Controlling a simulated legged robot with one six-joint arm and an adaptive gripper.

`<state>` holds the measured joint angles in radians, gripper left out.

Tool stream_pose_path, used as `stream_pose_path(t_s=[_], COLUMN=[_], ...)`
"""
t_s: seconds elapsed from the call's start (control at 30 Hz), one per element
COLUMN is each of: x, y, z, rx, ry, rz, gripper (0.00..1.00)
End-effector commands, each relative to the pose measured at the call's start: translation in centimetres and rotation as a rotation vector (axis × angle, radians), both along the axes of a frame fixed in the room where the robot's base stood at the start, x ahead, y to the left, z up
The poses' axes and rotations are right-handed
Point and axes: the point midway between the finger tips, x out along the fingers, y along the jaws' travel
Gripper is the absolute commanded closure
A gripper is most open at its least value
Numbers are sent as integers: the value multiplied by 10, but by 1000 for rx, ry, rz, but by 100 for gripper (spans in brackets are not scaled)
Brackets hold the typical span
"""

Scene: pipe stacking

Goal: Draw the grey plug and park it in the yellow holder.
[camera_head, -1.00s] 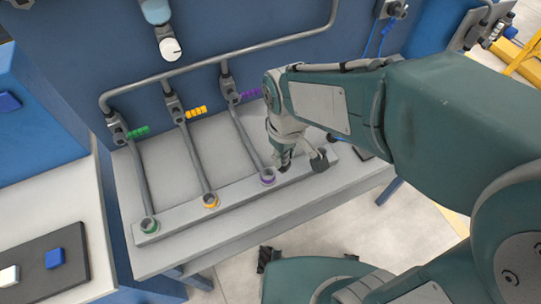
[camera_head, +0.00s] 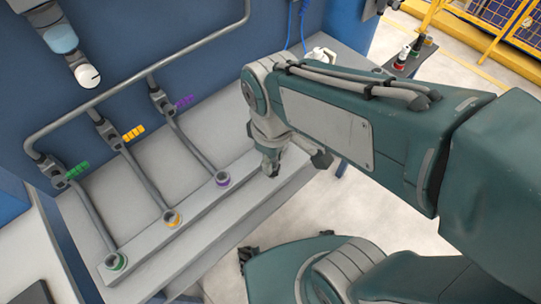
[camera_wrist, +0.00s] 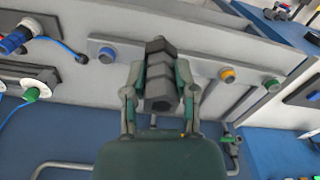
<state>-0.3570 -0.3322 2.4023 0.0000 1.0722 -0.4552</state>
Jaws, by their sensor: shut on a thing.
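My gripper (camera_wrist: 159,90) is shut on the grey plug (camera_wrist: 158,70), a dark hexagonal stepped piece between the two fingers in the wrist view. In the head view my gripper (camera_head: 270,167) points down at the bar, right of the purple-ringed holder (camera_head: 222,179). The plug cannot be told apart clearly there. The yellow holder (camera_head: 173,217) is the middle ring on the grey bar, with a pipe rising behind it. It also shows in the wrist view (camera_wrist: 227,75), right of the plug and apart from it.
The green-ringed holder (camera_head: 116,261) is at the bar's near left end. Pipes run from the holders up to the back wall. A white jug-like thing (camera_head: 320,54) stands at the far end of the bench. Bare bench (camera_head: 207,239) lies in front of the bar.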

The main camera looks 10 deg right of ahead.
Motion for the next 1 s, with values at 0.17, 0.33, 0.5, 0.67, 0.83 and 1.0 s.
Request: stream_pose_path(t_s=[0.17, 0.33, 0.5, 0.67, 0.83, 1.0], x=[1, 1, 1, 1, 1, 2], y=[1, 1, 2, 2, 2, 3], z=[11, 23, 34, 45, 57, 68], rx=[1, 1, 1, 1, 1, 1], ry=[-3, -3, -3, -2, -2, -3], rz=[0, 0, 0, 0, 0, 0], gripper=[100, 100, 100, 100, 100, 100])
